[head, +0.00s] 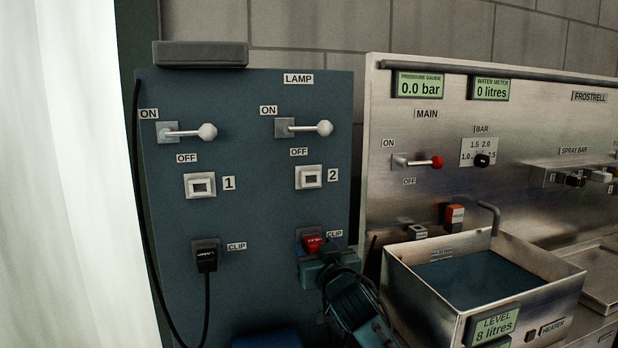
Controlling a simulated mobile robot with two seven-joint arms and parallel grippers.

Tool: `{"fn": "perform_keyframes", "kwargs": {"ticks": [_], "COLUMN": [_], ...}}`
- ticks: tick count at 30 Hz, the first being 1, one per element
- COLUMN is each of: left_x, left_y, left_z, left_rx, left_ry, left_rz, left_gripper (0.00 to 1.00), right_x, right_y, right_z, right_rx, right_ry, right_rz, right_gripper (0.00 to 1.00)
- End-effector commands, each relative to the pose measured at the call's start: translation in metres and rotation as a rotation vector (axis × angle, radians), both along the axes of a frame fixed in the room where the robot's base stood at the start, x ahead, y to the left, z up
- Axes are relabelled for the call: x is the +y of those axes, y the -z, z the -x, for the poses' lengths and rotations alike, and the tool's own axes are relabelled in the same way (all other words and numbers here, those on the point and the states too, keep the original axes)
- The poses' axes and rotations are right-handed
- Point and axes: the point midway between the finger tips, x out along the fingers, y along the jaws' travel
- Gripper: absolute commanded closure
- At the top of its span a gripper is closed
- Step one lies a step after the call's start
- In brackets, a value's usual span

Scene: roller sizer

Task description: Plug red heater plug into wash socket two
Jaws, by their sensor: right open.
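The red heater plug (313,242) sits at the holder labelled CLIP below the number 2 on the dark blue panel (255,205). A white-framed socket (308,177) beside the number 2 is above it, and its face shows no plug. My right gripper (325,268) is open, reaching in from the lower right, just below and in front of the red plug. It hides the plug's lower part, so I cannot tell whether the fingers touch it. The lever (316,128) above socket 2 points right, between ON and OFF. My left gripper is not in view.
A black plug (206,260) with a hanging cable is in the left CLIP, below socket 1 (200,185). At right, a steel panel (430,120) carries a red-knobbed lever (436,162) and dials. A steel basin (440,302) with blue contents stands close beside my right arm.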

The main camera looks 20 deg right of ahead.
Motion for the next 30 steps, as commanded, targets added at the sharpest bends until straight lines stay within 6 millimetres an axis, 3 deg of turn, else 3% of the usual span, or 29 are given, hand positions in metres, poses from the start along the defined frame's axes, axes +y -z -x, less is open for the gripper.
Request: {"fn": "perform_keyframes", "kwargs": {"ticks": [4, 24, 30], "left_x": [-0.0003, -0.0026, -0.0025], "left_y": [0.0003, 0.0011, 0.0], "left_z": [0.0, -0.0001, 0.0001], "left_rx": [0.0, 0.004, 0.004], "left_ry": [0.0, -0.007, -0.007], "left_rz": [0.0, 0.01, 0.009], "left_gripper": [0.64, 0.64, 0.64], "right_x": [-0.0001, 0.0, 0.0], "right_y": [0.0006, 0.0007, 0.0], "right_z": [0.0, 0.0001, 0.0025], "right_rx": [0.001, 0.001, 0.0], "right_ry": [0.0, 0.0, 0.0], "right_rz": [0.001, 0.001, 0.001], "right_gripper": [0.45, 1.0, 1.0]}}
